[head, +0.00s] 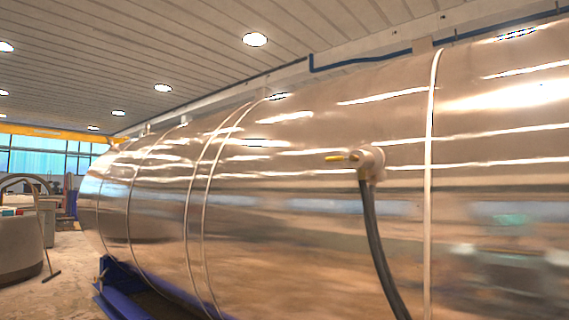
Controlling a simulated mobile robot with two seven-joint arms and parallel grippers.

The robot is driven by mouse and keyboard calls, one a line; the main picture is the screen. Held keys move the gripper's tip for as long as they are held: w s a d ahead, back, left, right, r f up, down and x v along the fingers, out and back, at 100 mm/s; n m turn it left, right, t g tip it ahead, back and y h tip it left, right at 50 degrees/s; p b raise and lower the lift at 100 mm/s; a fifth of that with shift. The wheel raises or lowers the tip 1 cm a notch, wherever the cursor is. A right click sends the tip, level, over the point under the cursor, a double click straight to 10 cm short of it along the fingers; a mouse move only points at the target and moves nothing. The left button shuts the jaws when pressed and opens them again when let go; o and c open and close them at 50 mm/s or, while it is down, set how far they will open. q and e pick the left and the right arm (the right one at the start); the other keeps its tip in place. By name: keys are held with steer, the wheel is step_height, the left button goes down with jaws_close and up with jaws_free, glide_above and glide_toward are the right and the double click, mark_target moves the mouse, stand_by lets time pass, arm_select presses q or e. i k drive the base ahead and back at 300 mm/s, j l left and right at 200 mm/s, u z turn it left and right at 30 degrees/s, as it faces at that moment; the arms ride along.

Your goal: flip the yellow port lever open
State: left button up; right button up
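The yellow port lever (340,158) sticks out to the left from a port fitting (371,162) on the side of a large shiny metal vacuum chamber (290,200). The lever looks roughly level. A thick dark hose (377,240) hangs from the underside of the fitting and runs down out of the picture. Neither of my grippers shows in the head view, and nothing touches the lever.
The chamber fills most of the view and rests on a blue support (125,290) at lower left. A rounded grey object (20,248) stands at the far left. Open floor (70,285) lies between them.

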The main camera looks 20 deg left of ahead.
mark_target(335, 159)
steer(key=i+u, duration=0.1)
steer(key=u, duration=0.3)
steer(key=i+u, duration=0.15)
steer(key=u, duration=0.2)
steer(key=i+l+u, duration=0.7)
steer(key=i+l, duration=0.65)
steer(key=l+u, duration=0.05)
